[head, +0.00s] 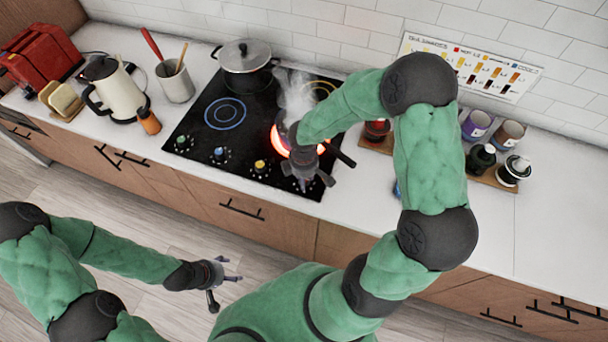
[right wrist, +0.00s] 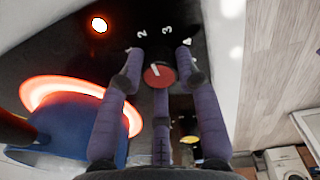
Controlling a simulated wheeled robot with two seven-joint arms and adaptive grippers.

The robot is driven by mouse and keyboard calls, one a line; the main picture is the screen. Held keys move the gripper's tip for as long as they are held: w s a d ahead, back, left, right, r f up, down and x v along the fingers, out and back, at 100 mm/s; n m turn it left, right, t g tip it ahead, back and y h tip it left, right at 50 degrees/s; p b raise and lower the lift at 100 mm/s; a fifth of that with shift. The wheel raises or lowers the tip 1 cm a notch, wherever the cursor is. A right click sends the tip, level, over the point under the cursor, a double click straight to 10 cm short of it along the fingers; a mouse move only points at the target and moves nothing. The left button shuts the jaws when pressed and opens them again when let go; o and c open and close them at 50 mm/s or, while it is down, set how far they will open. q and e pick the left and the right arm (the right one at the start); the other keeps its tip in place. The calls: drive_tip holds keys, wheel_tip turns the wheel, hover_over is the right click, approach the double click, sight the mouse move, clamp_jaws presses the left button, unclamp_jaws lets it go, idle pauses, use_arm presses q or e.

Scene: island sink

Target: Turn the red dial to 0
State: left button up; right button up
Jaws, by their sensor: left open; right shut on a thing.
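In the right wrist view the red dial (right wrist: 158,77) sits on the black cooktop with the printed numbers 2 and 3 beyond it. A white mark on its face points roughly toward the 2. My right gripper (right wrist: 158,68) is closed around the dial, with fingers at both sides and one nearer the camera. In the head view my right gripper (head: 306,178) is over the cooktop's front right, and it hides the dial. The burner (head: 279,140) beside it glows orange-red. My left gripper (head: 214,283) is open and empty, low in front of the cabinets.
The cooktop (head: 200,142) also has a yellow dial (head: 260,164), a blue dial (head: 219,151) and a green dial (head: 181,140). A lidded pot (head: 246,69) stands at the back. Smoke rises near the glowing burner. A blue pan (right wrist: 75,135) is close to my right fingers.

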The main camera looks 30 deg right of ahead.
drive_tip(key=n+p, duration=0.2)
drive_tip(key=n, duration=0.2)
drive_tip(key=shift+r+n, duration=0.15)
drive_tip(key=shift+n, duration=0.15)
drive_tip(key=n+p, duration=0.3)
drive_tip(key=n, duration=0.1)
drive_tip(key=shift+n, duration=0.3)
drive_tip(key=n+p, duration=0.3)
drive_tip(key=n, duration=0.1)
drive_tip(key=shift+y, duration=0.3)
drive_tip(key=shift+n+p, duration=1.7)
drive_tip(key=shift+n, duration=0.7)
drive_tip(key=o, duration=1.2)
drive_tip(key=shift+c, duration=0.2)
